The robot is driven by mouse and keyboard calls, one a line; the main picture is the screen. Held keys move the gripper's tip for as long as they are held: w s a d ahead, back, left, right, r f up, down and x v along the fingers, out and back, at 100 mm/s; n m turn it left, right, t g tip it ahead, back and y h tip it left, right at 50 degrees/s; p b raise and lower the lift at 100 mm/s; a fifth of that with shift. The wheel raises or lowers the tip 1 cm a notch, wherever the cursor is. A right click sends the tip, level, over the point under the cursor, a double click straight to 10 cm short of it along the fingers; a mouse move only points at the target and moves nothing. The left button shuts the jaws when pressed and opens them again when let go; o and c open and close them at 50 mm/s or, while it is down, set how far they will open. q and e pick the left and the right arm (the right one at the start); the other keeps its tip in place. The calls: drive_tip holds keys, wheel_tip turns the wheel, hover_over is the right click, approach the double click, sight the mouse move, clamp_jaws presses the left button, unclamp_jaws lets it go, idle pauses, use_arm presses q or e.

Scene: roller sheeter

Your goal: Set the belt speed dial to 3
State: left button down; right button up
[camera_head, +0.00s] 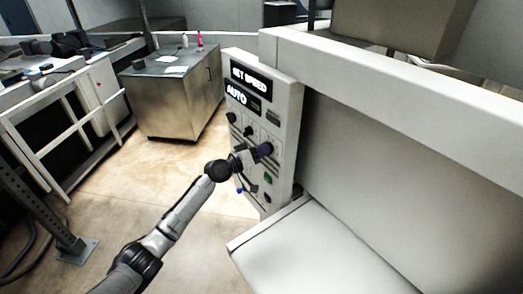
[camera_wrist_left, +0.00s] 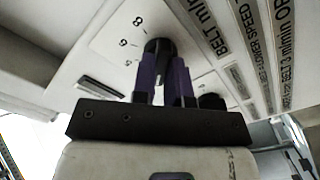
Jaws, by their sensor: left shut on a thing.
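The control panel (camera_head: 285,110) is a pale upright face on the end of the machine, with dark displays and several knobs. My left gripper (camera_head: 262,150) reaches it from below left in the head view. In the left wrist view the purple fingers of my left gripper (camera_wrist_left: 161,62) are shut on a dark round dial (camera_wrist_left: 158,45) and stand on either side of it. Printed scale digits show to its left, and "BELT m/min" lettering is to its right. The fingers hide part of the dial, and I cannot read its setting. My right gripper is not in view.
Upper displays (camera_head: 249,78) read "SET SPEED" and "AUTO". Another dark knob (camera_wrist_left: 211,101) sits right of the fingers in the wrist view. A green button (camera_head: 267,178) is lower on the panel. A pale machine bed (camera_head: 305,250) juts out below. A metal cabinet (camera_head: 170,100) stands behind.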

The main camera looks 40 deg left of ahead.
use_arm(q)
drive_tip(key=shift+n+p, duration=0.5)
drive_tip(key=shift+n, duration=1.5)
drive_tip(key=c, duration=1.1)
unclamp_jaws()
drive_tip(key=shift+c, duration=0.2)
drive_tip(key=shift+s, duration=0.1)
drive_tip(key=b+v, duration=0.2)
drive_tip(key=v, duration=1.1)
drive_tip(key=shift+s, duration=0.25)
drive_tip(key=shift+a, duration=0.15)
